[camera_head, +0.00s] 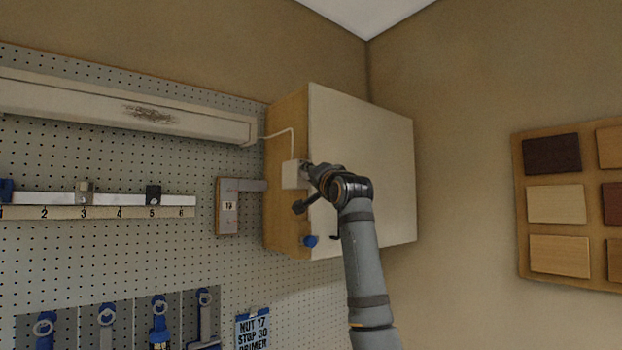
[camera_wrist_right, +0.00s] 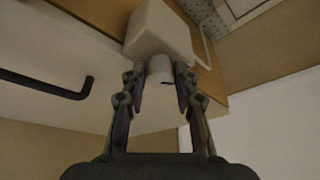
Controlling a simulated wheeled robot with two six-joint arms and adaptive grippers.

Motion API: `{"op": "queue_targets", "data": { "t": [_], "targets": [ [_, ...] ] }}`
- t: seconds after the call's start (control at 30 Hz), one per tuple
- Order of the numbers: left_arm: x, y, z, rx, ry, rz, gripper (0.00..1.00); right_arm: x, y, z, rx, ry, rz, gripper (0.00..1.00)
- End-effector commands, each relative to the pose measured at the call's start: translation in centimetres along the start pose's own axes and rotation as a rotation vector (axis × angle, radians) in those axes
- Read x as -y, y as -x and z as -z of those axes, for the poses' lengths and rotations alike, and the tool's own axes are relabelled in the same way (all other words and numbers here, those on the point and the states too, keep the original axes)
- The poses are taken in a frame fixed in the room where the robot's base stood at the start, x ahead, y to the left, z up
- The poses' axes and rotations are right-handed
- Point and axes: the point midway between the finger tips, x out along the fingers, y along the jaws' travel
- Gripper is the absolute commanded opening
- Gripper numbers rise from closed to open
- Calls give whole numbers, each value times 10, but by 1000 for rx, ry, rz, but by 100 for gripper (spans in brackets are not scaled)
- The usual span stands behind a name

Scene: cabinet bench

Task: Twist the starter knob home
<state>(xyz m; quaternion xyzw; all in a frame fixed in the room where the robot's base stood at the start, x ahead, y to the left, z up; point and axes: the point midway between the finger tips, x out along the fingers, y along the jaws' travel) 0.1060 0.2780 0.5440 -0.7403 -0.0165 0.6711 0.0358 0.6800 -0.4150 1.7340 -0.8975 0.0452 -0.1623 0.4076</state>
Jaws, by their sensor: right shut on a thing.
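The starter knob (camera_wrist_right: 160,69) is a short pale cylinder on a white box (camera_wrist_right: 158,32) in the right wrist view. It has a small dark mark on its face. The white box also shows in the head view (camera_head: 291,174), on the cabinet's left edge with a white cord running up from it. My right gripper (camera_wrist_right: 161,84) is shut on the knob, one finger on each side. In the head view my right gripper (camera_head: 308,172) reaches the box and hides the knob. My left gripper is not in view.
The wall cabinet (camera_head: 375,170) has a pale front. A black bar handle (camera_wrist_right: 50,88) is close by on the wrist view's left. A blue knob (camera_head: 310,241) is below the gripper. A lamp (camera_head: 130,110) and a numbered rail (camera_head: 110,200) are on the pegboard at left.

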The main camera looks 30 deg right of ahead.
Motion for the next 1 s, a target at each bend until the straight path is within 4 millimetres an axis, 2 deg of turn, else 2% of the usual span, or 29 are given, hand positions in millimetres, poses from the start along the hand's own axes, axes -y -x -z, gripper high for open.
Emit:
{"op": "queue_targets", "data": {
  "t": [0.5, 1.0],
  "targets": [
    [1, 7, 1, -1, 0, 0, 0, 3, -1, 1, 2, -385, -162, 0],
    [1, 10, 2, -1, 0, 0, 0, 3, -1, 0, 3, -517, -217, 0]
  ]
}}
